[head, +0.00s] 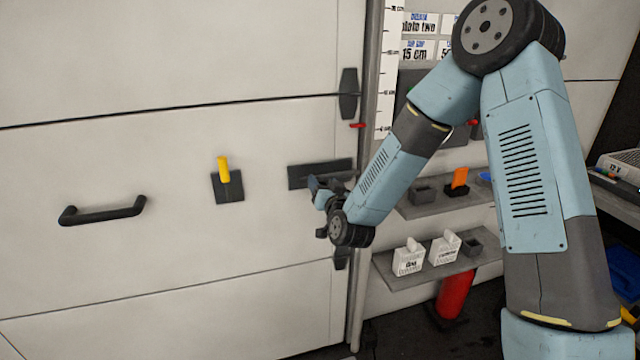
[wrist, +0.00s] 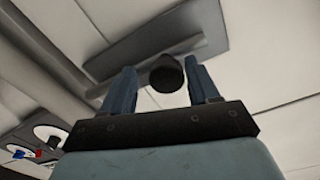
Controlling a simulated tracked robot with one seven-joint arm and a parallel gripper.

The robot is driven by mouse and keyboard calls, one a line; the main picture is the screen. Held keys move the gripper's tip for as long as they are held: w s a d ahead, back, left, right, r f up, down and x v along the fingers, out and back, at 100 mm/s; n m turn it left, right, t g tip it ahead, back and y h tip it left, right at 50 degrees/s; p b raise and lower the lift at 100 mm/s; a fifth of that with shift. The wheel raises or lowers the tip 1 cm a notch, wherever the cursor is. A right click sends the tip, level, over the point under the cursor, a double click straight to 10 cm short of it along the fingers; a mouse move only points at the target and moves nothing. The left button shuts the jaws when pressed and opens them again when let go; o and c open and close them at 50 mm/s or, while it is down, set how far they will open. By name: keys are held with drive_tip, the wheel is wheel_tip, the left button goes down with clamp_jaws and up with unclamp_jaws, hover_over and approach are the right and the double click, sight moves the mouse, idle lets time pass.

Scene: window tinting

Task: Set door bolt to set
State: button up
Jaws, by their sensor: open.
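A long dark plate (head: 305,174), which looks like the door bolt, is fixed horizontally near the right edge of the white door (head: 150,160). My gripper (head: 321,188) is in front of its lower part and hides some of it. In the wrist view the plate (wrist: 150,40) lies beyond my gripper (wrist: 162,85). A round dark knob (wrist: 167,76) shows between the two open blue fingers, nearer the right one. I cannot tell whether the fingers touch it.
A yellow lever (head: 223,170) on a dark square plate and a black pull handle (head: 100,212) are on the door to the left. A door post (head: 372,130) and shelves with small boxes (head: 408,257) stand to the right, behind my arm. A red cylinder (head: 455,293) stands below.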

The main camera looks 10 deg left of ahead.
drive_tip(key=shift+a, duration=0.25)
drive_tip(key=shift+s, duration=0.1)
drive_tip(key=shift+c, duration=0.3)
drive_tip(key=shift+c, duration=0.7)
drive_tip(key=shift+a, duration=0.1)
clamp_jaws()
